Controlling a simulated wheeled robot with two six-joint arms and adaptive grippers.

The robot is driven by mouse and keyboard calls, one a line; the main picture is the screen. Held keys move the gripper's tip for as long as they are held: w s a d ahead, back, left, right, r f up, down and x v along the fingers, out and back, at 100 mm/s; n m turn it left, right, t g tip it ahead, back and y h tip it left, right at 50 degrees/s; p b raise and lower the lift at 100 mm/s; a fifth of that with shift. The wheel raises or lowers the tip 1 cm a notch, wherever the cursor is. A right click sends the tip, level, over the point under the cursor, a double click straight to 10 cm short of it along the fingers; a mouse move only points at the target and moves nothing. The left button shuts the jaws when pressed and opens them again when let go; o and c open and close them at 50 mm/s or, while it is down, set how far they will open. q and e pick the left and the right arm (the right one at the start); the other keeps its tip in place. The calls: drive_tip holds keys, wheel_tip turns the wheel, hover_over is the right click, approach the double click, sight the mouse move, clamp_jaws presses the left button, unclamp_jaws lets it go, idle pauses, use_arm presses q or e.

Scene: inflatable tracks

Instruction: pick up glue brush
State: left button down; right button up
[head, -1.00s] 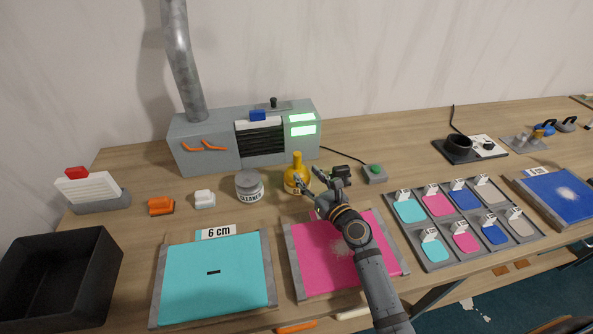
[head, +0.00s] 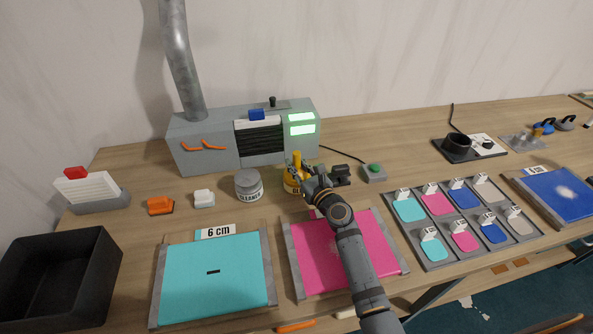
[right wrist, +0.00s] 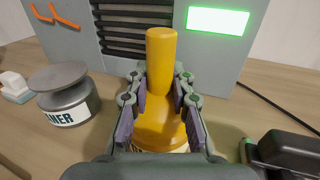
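The glue brush (right wrist: 161,62) is the upright yellow cylindrical handle on top of a yellow glue bottle (right wrist: 160,125). In the head view the handle (head: 297,160) rises from the bottle, which stands on the table in front of the grey machine. My right gripper (head: 303,177) reaches it from the front. In the right wrist view my right gripper's fingers (right wrist: 161,88) stand on either side of the handle's lower part, open, with their pads spread apart over the bottle's shoulder. Firm contact with the handle does not show. My left gripper is not in view.
A grey cleaner can (head: 249,186) stands left of the bottle. A small black object (head: 341,174) and a green-button box (head: 374,173) are to the right. The grey machine (head: 215,140) is close behind. A pink sheet (head: 335,265) lies under my right arm.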

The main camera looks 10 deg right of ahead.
sight(299, 156)
clamp_jaws()
drive_tip(key=shift+r, duration=0.3)
drive_tip(key=r+p, duration=0.3)
drive_tip(key=r, duration=0.1)
drive_tip(key=shift+s+d, duration=0.2)
drive_tip(key=shift+s, duration=0.1)
drive_tip(key=s+d+r+p, duration=0.5)
drive_tip(key=s+r, duration=0.3)
drive_tip(key=s, duration=0.3)
drive_tip(key=shift+s+d+r+p, duration=0.25)
drive_tip(key=shift+d+p, duration=0.05)
drive_tip(key=shift+d, duration=0.55)
